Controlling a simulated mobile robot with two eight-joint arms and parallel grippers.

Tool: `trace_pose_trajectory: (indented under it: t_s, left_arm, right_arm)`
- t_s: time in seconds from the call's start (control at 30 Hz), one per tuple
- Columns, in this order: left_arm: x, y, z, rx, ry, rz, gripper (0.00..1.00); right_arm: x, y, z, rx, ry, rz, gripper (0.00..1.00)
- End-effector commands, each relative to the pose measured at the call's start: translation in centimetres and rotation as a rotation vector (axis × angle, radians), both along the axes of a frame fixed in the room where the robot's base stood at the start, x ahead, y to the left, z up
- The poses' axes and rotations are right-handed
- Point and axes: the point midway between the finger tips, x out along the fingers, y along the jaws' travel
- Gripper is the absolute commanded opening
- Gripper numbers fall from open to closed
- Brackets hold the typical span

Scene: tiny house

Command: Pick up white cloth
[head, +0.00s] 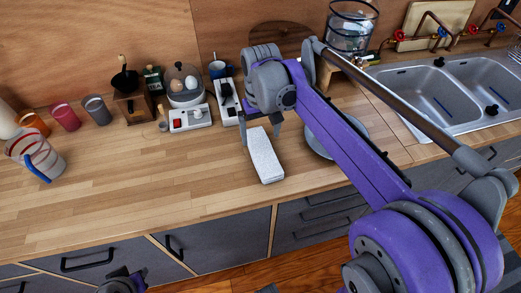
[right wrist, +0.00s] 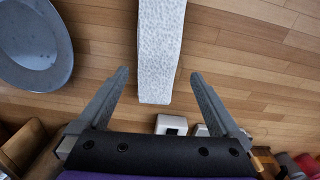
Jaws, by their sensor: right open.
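The white cloth (head: 264,157) is a long, narrow folded strip with a speckled surface, lying on the wooden counter near its front edge. It also shows in the right wrist view (right wrist: 160,45), its near end between the fingertips in the picture. My right gripper (head: 259,126) is open and empty at the far end of the cloth; the right wrist view shows its two fingers (right wrist: 160,74) spread wider than the strip. I cannot tell how high the fingers are above the counter. My left gripper (head: 124,283) is only partly visible at the bottom edge, its fingers unclear.
A grey plate (head: 352,127) lies right of the cloth, partly behind my right arm. A double sink (head: 450,90) is at the right. An egg holder with a glass dome (head: 184,82), cups (head: 66,115) and a striped pitcher (head: 36,152) stand left. The counter left of the cloth is clear.

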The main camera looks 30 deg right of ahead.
Motion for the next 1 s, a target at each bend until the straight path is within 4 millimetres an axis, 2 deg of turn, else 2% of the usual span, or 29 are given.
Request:
trace_pose_trajectory:
  t_s: [0.1, 0.27, 0.57, 0.87, 1.0]
  left_arm:
    - [-0.1, 0.0, -0.2, 0.000, 0.001, 0.000, 0.22]
    - [-0.1, 0.0, -0.2, 0.000, 0.001, 0.000, 0.22]
    - [-0.1, 0.0, -0.4, 0.000, 0.002, 0.000, 0.22]
    - [-0.1, 0.0, -0.4, 0.000, 0.002, 0.000, 0.22]
    - [-0.1, 0.0, -0.4, 0.000, 0.002, 0.000, 0.22]
  right_arm:
    - [0.0, 0.0, -1.7, 0.000, -0.001, 0.000, 1.00]
    - [0.0, 0.0, -2.7, 0.000, -0.001, 0.001, 1.00]
    - [0.1, -0.3, -6.8, 0.000, -0.002, 0.001, 1.00]
    - [0.1, -0.3, -7.4, 0.000, -0.002, 0.001, 1.00]
    - [0.1, -0.3, -7.4, 0.000, -0.002, 0.001, 0.78]
